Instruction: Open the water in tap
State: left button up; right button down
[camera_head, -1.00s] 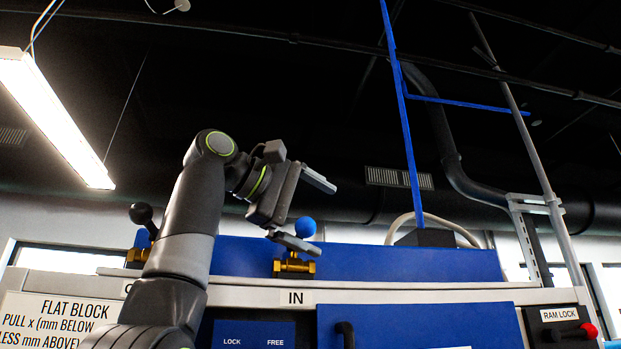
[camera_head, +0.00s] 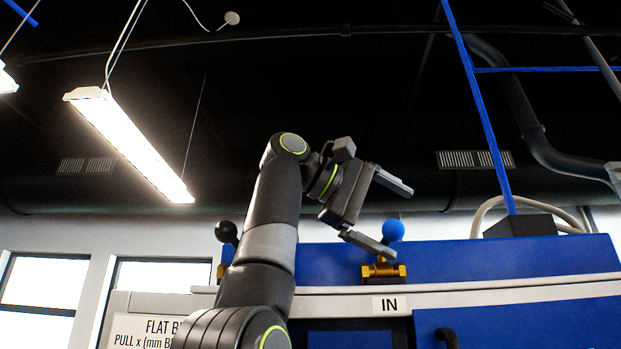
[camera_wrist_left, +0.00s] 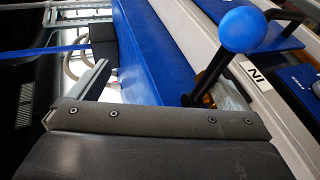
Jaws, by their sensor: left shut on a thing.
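The water-in tap is a brass valve (camera_head: 384,271) with a blue ball knob (camera_head: 393,230), above the IN label (camera_head: 389,304). In the left wrist view, the blue ball (camera_wrist_left: 248,30) tops a black lever (camera_wrist_left: 208,78), and the IN label (camera_wrist_left: 257,76) is to its right. The contact itself is hidden. My right gripper is out of view.
A second tap with a black ball (camera_head: 227,232) stands to the left, partly behind my arm. The blue panel (camera_head: 480,262) runs behind the taps. A blue upright post (camera_head: 485,110) rises at the right. The air above the gripper is open.

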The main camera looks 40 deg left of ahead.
pick_arm(q)
jog(key=shift+s+a+r, duration=0.15)
jog(key=shift+s+r, duration=0.45)
jog(key=shift+s, duration=0.15)
jog(key=shift+c, duration=0.3)
jog(key=shift+s+a+r, duration=0.15)
jog(key=shift+s+a, duration=0.35)
jog(key=shift+s, duration=0.35)
jog(key=shift+c, duration=1.1)
jog(key=shift+s+a+b, duration=0.2)
jog(key=shift+s+b, duration=0.1)
jog(key=shift+s, duration=0.05)
jog(key=c, duration=0.7)
jog(key=s, duration=0.3)
jog(key=shift+s+d+r, duration=0.15)
jog(key=shift+s+r, duration=0.05)
jog(key=shift+r, duration=0.2)
jog(key=shift+s+a+r+b, duration=0.15)
jog(key=shift+s+a+r, duration=0.2)
jog(key=shift+s+a, duration=1.2)
jog(key=shift+s+a+r+b, duration=0.25)
jog(key=shift+s+a, duration=0.65)
jog(key=shift+s, duration=1.3)
jog(key=shift+s+a+r+b, duration=0.1)
jog(key=shift+s+a+r, duration=0.3)
jog(key=shift+s+a, duration=1.15)
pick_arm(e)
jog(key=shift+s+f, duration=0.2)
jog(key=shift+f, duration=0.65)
